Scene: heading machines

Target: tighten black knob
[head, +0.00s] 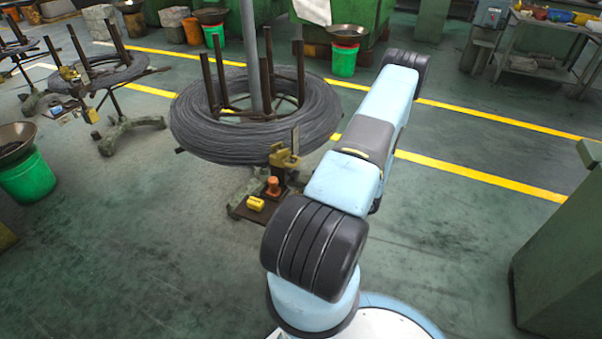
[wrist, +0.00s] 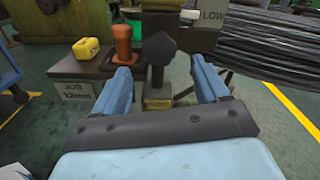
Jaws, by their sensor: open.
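In the wrist view a black knob (wrist: 158,47) with a faceted head stands on a dark stem. A brass-coloured block (wrist: 157,103) shows low down near the stem. My gripper (wrist: 161,68) is open, with one blue finger on each side of the stem in the picture. The fingers appear apart from the knob, but I cannot tell their exact depth to it. In the head view my arm hides my gripper, and I cannot make out the knob.
An orange part (wrist: 122,45) stands close to the left finger. A LOW label (wrist: 212,16) is behind right. A wire coil (head: 195,125) on its stand borders the work spot.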

